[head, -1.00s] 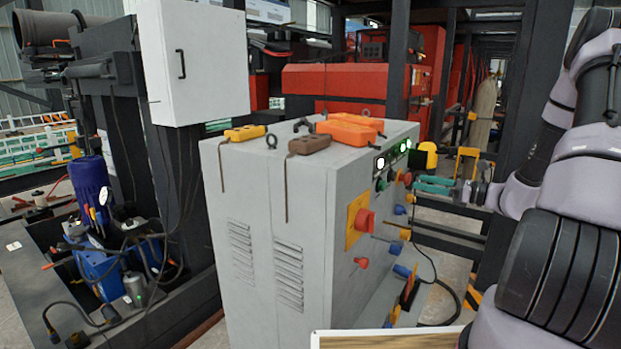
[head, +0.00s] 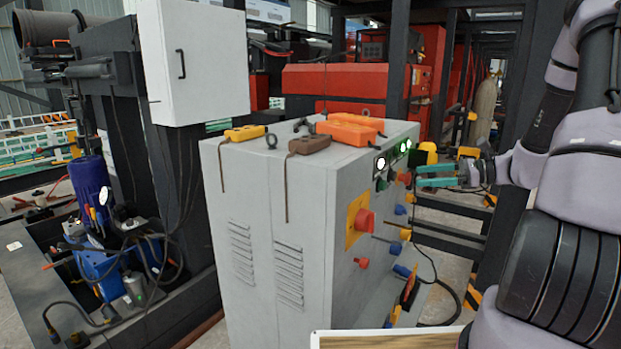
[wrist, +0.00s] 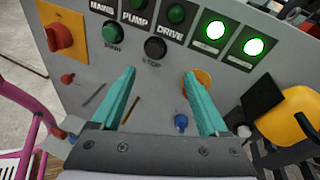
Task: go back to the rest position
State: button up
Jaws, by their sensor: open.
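My gripper (head: 437,176) is at the right in the head view, in front of the control face of a grey cabinet (head: 275,235). Its two teal fingers are apart with nothing between them. In the wrist view my gripper (wrist: 163,100) points at the panel, which has buttons labelled PUMP, DRIVE and STOP. Two round lamps (wrist: 215,30) there glow green-white. The black STOP button (wrist: 155,47) lies just beyond the gap between the fingers. I cannot tell the exact distance from fingertips to panel.
Orange and yellow boxes (head: 346,131) lie on the cabinet top. A red rotary switch (head: 364,219) and several knobs stick out of the panel. A yellow object (wrist: 290,130) is right of the panel. A white wall box (head: 205,60) hangs at the left. A wooden board edge (head: 385,340) is at the bottom.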

jog(key=s+a+r+n+g+h, duration=0.4)
jog(key=s+a+r+n+h, duration=0.35)
jog(key=s+r+n, duration=0.35)
jog(key=s+d+r+n+t+h, duration=0.1)
jog(key=s+r+n+t+h, duration=0.4)
jog(key=s+r, duration=0.3)
jog(key=s, duration=0.2)
jog(key=shift+s+d+t, duration=0.15)
jog(key=shift+s+t, duration=0.15)
jog(key=shift+s, duration=0.05)
dwell(0.7)
